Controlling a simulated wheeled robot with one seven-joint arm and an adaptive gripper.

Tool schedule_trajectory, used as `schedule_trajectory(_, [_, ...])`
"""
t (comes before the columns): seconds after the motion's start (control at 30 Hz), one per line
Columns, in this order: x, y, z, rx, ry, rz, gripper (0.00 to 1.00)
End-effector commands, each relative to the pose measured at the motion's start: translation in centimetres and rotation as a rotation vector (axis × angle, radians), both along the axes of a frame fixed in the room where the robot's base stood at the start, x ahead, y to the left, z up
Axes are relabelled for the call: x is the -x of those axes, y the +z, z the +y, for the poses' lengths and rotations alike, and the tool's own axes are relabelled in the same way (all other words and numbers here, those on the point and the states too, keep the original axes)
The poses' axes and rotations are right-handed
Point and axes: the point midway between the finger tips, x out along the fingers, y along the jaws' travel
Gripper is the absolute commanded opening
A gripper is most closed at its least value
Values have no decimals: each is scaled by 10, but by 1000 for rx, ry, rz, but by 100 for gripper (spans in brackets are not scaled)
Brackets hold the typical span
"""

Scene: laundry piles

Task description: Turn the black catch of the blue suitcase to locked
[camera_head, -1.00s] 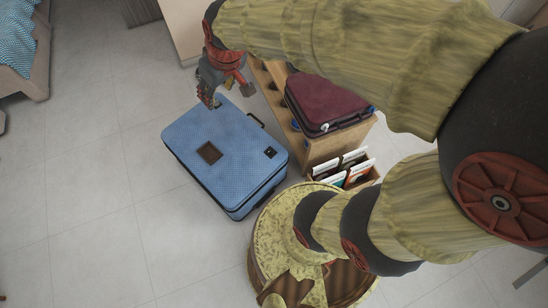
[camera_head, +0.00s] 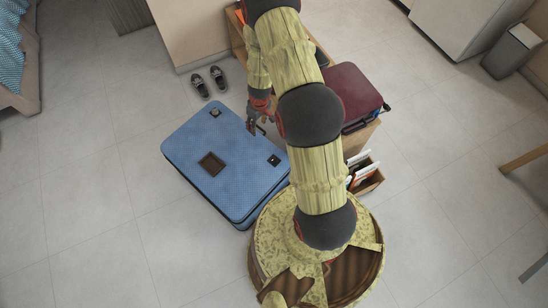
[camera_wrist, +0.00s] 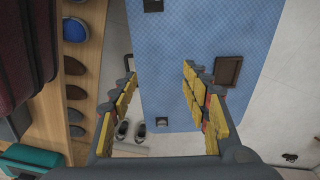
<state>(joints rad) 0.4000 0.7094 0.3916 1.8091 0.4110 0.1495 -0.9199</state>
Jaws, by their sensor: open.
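The blue suitcase (camera_head: 200,190) lies flat on the floor with a brown square patch (camera_head: 212,164) on its lid. One black catch (camera_head: 215,113) is near its far corner, another (camera_head: 274,160) near the right edge. In the wrist view the suitcase (camera_wrist: 205,30) shows the catches at the bottom (camera_wrist: 162,122) and top edge (camera_wrist: 152,5). I cannot tell which way either is turned. My gripper (camera_head: 258,126) is over the suitcase's right edge, between the catches. Its fingers (camera_wrist: 159,76) are spread and empty, apart from both catches.
A wooden shoe rack (camera_wrist: 92,60) stands close beside the suitcase, with a maroon suitcase (camera_head: 352,92) on top. A pair of shoes (camera_head: 209,82) is on the floor beyond. A box of files (camera_head: 368,180) stands right. The floor to the left is clear.

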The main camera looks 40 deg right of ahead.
Motion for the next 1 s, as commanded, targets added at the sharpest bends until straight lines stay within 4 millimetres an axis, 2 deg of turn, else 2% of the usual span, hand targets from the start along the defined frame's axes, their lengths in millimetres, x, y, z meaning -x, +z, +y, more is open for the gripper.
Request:
schedule_trajectory(0.03, [15,-31,-5,-1,-3,25,47])
schedule_trajectory(0.1, [30,-64,-11,4,1,47,47])
schedule_trajectory(0.2, [52,-104,-17,9,4,73,47])
schedule_trajectory(0.3, [68,-131,-19,15,9,93,47])
schedule_trajectory(0.5, [84,-157,-21,19,14,109,47])
schedule_trajectory(1.0, [85,-225,-21,18,13,111,47])
